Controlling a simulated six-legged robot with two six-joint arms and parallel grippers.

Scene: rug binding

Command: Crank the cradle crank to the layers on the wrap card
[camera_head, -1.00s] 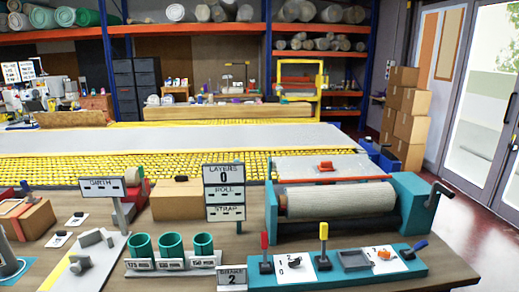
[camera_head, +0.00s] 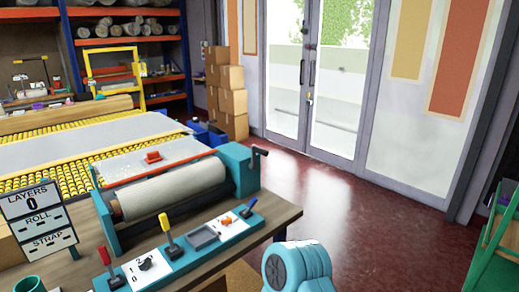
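The teal cradle (camera_head: 242,172) stands on the wooden bench and bears a pale grey roll (camera_head: 172,190) lying across it. The black cradle crank (camera_head: 259,156) sticks out at the cradle's right end, beyond the roll. The counter sign (camera_head: 38,212) at the left reads LAYERS 0, with dashes under ROLL and STRAP. The wrap card is outside this view. Neither gripper shows; a rounded teal part of my own body is at the bottom, well apart from the crank.
A teal control strip (camera_head: 232,232) with red, yellow and blue levers runs along the bench's front edge. The bench (camera_head: 283,212) ends just right of the cradle. Open red floor (camera_head: 350,195) lies beyond, toward glass doors (camera_head: 336,85) and stacked boxes (camera_head: 230,100).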

